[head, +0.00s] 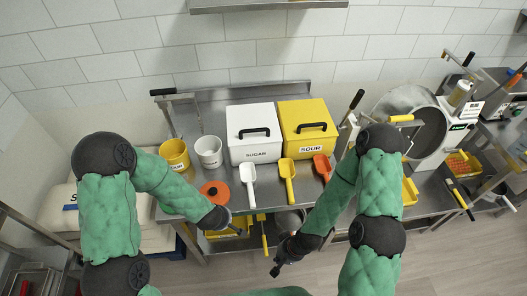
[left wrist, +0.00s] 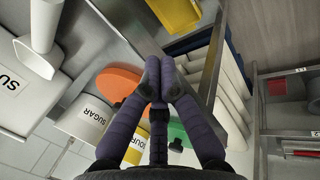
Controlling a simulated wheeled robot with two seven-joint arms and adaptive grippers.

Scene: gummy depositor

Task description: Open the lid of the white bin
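The white bin (head: 255,146) labelled SUGAR stands on the steel table with its lid (head: 254,119) down. The lid has a black handle (head: 253,132) along its front. In the left wrist view, part of the white bin (left wrist: 18,95) shows at the left edge. My left gripper (head: 240,230) is in front of the table, below the bin in the head view. In the left wrist view its two fingers (left wrist: 160,68) meet at the tips with nothing between them. My right gripper (head: 275,270) hangs in front of the table, away from the bin; its finger opening is unclear.
A yellow SOUR bin (head: 308,137) stands right beside the white bin. White (head: 208,151) and yellow (head: 174,154) buckets stand to its left. A round orange lid (head: 213,190) lies near the left forearm.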

